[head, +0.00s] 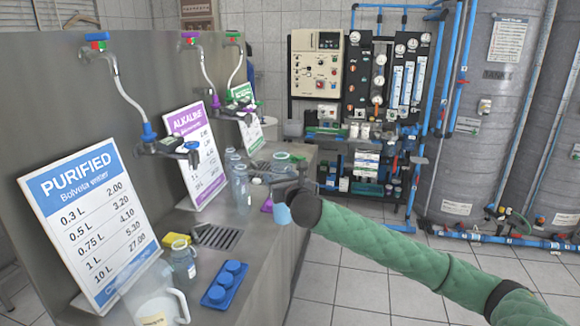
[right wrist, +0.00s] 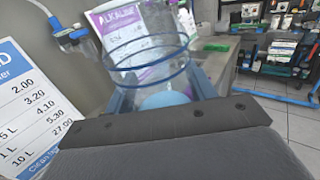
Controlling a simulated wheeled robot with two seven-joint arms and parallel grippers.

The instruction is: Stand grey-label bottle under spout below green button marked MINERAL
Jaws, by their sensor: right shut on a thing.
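My right gripper (head: 285,188) comes in on the green-sleeved arm and is shut on a clear bottle with blue rims (right wrist: 150,55), held above the counter's right edge. Its fingers show on both sides of the bottle in the right wrist view (right wrist: 160,92). I cannot see a grey label on it. Clear bottles (head: 241,190) stand on the counter left of the gripper. My left gripper is not in view.
The PURIFIED sign (head: 85,205) and ALKALINE sign (head: 192,135) lean along the counter (head: 225,270). A handled jug (head: 155,300), a small bottle (head: 183,260), a blue tray (head: 225,285) and a drain grate (head: 218,238) are nearer. Tanks and pipes stand beyond the tiled floor.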

